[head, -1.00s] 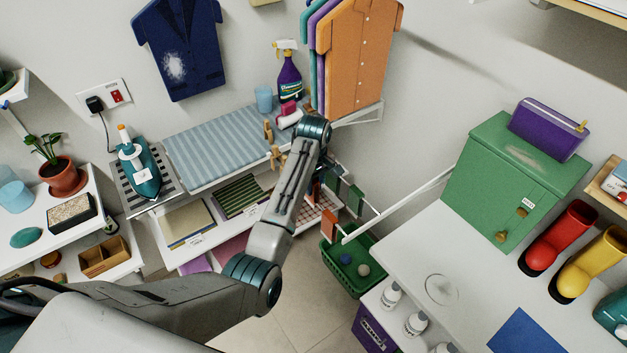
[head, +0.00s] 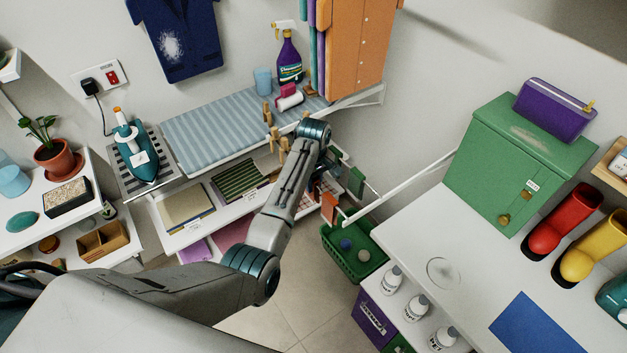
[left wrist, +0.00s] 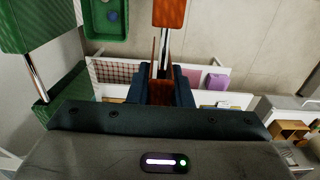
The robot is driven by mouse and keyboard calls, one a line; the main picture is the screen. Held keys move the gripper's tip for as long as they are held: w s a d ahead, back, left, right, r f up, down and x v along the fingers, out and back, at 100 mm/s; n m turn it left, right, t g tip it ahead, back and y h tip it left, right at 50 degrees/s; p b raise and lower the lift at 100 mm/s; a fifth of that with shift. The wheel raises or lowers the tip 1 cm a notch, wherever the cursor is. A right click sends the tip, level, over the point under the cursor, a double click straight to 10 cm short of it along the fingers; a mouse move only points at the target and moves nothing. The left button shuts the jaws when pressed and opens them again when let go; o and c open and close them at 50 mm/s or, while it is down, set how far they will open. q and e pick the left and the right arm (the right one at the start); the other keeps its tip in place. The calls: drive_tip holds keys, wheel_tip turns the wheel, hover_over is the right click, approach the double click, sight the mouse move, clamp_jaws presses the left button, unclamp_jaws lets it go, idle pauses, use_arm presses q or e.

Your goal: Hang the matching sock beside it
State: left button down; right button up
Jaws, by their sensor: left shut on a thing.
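An orange sock (head: 329,207) and a green sock (head: 357,182) hang on a white rail below the ironing shelf. The orange one also shows at the top of the left wrist view (left wrist: 170,12), beyond the fingertips, and a green one hangs at the upper left there (left wrist: 22,25). My left gripper (left wrist: 160,88) is shut on a dark orange-brown piece (left wrist: 160,94), apparently a sock, mostly hidden between the fingers. A gap shows between the fingertips and the hanging orange sock. In the head view my forearm and wrist hide the left gripper. My right gripper is not in view.
A green basket (head: 335,262) with balls stands on the floor under the rail. A white counter (head: 420,225) with bottles below is at the right. The striped ironing shelf (head: 215,135) with small wooden pegs is above the lower shelf (head: 180,240).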

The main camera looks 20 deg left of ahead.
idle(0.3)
use_arm(q)
drive_tip(key=c, duration=1.2)
unclamp_jaws()
drive_tip(key=shift+c, duration=0.2)
